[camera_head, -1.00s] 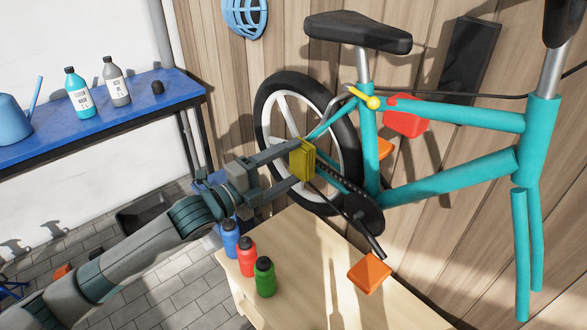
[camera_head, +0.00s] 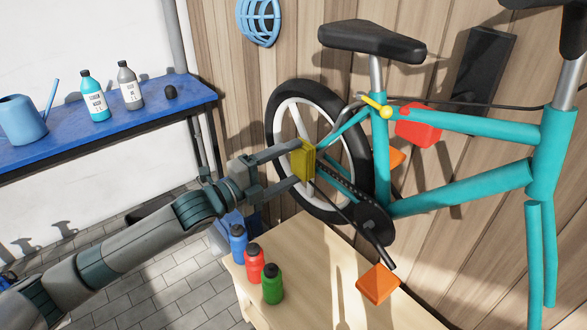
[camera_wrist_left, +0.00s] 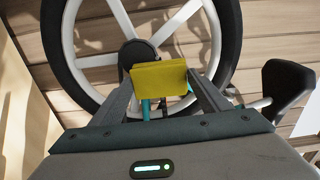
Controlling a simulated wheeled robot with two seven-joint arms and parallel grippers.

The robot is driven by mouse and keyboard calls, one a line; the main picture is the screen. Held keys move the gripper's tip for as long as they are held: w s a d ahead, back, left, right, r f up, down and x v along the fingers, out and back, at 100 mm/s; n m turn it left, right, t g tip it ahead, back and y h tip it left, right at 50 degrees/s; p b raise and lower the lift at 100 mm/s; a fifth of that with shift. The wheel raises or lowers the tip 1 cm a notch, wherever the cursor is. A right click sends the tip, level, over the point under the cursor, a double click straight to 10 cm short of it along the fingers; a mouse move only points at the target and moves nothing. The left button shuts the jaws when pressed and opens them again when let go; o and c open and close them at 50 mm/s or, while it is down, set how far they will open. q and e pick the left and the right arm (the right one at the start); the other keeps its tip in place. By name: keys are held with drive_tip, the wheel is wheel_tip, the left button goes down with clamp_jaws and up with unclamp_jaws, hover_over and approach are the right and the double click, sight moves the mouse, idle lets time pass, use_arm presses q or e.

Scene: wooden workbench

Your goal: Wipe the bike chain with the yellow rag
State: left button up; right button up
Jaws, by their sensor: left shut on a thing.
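My left gripper (camera_head: 299,165) is shut on the yellow rag (camera_head: 304,161), a folded block between its two fingers. The rag also shows in the left wrist view (camera_wrist_left: 160,88), in front of the rear wheel (camera_wrist_left: 83,60). In the head view the rag is at the rear end of the dark bike chain (camera_head: 338,184), by the wheel hub. It hides that part of the chain, and I cannot tell whether it touches it. The teal bike (camera_head: 455,190) stands against the wooden wall. My right gripper is not in view.
Blue (camera_head: 238,244), red (camera_head: 254,264) and green (camera_head: 272,284) bottles stand on the wooden workbench (camera_head: 325,290) below my left arm. An orange block (camera_head: 377,284) lies near the pedal crank. A blue table (camera_head: 140,115) with bottles and a watering can (camera_head: 22,120) is at left.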

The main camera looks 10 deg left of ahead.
use_arm(q)
drive_tip(key=shift+w+a, duration=0.45)
drive_tip(key=shift+w, duration=0.05)
drive_tip(key=shift+r, duration=0.1)
idle(0.3)
drive_tip(key=shift+s+d+p, duration=0.65)
drive_tip(key=shift+s, duration=0.05)
drive_tip(key=shift+s+d, duration=0.6)
drive_tip(key=shift+d, duration=0.05)
